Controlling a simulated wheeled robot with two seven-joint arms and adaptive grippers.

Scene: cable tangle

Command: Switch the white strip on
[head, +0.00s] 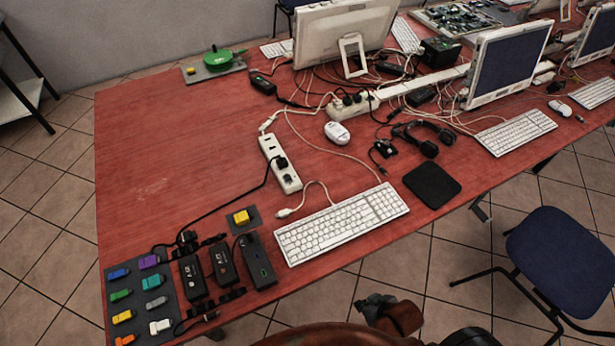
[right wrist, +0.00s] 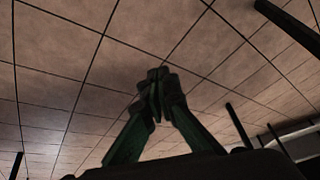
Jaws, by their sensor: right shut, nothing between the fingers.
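A white power strip (head: 270,148) lies on the red table left of the middle, running from upper left to lower right. A black plug (head: 281,162) sits in it, its black cable leading down left. A dark detail shows near the strip's lower end; I cannot tell whether it is a switch or its state. A second pale strip (head: 352,106) with several plugs lies behind. My right gripper (head: 375,302) is beyond the table's front edge, well apart from both strips. In the right wrist view its fingers (right wrist: 157,76) are together and empty above the floor. My left gripper is out of view.
A white keyboard (head: 342,223) and a black pad (head: 432,185) lie near the front edge. Black adapters (head: 223,265) and a board of coloured blocks (head: 168,298) are at the left front. Cables tangle around the monitors' bases. The table's left middle is clear.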

